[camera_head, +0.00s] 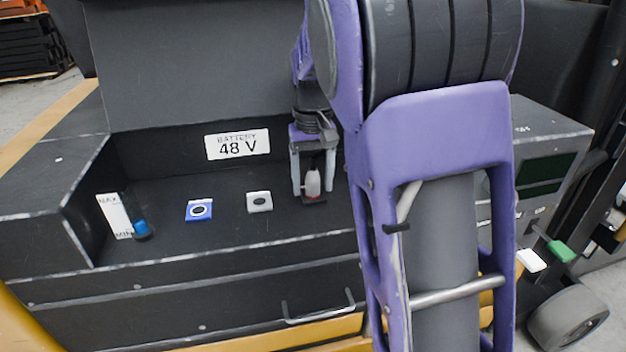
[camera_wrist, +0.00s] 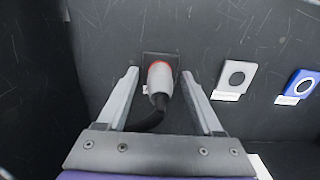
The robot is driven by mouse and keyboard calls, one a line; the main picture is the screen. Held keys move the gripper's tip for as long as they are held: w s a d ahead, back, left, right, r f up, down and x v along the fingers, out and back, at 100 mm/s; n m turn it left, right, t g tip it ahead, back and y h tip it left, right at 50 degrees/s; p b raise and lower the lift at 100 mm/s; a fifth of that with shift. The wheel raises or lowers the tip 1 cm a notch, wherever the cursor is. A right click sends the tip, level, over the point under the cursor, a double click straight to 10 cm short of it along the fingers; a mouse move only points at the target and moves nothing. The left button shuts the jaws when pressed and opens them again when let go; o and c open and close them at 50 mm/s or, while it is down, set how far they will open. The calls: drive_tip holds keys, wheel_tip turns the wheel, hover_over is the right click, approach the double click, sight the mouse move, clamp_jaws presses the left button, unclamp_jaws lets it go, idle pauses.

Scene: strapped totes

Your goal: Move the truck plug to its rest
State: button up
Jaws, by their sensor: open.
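The truck plug (camera_wrist: 159,85) is a grey plug with a red ring, seated at a dark square plate (camera_wrist: 174,59), with a black cable running from it toward my gripper. It also shows in the head view (camera_head: 313,182). My gripper (camera_wrist: 160,73) is open, one finger on each side of the plug with gaps between. In the head view my gripper (camera_head: 313,190) reaches down into the battery recess. A white square holder (camera_wrist: 235,78) and a blue square holder (camera_wrist: 301,88), each with a dark round opening, look empty. I cannot tell which is the plug's rest.
The recess floor (camera_head: 170,185) is clear between the holders and a blue cap (camera_head: 141,229) beside a MAX/MIN label (camera_head: 114,216). A "BATTERY 48 V" sign (camera_head: 237,145) is on the back wall. A raised side wall (camera_head: 85,190) bounds the left; a handle (camera_head: 318,312) is below.

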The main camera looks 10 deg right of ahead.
sight(313, 161)
idle(0.6)
clamp_jaws()
drive_tip(key=shift+r+p, duration=0.2)
drive_tip(key=shift+p, duration=0.15)
idle(1.1)
drive_tip(key=shift+r+p, duration=2.6)
drive_tip(key=shift+r, duration=0.25)
wheel_tip(313, 161, up, 2)
drive_tip(key=shift+r+p, duration=0.2)
drive_tip(key=shift+p, duration=0.9)
drive_tip(key=shift+r, duration=1.8)
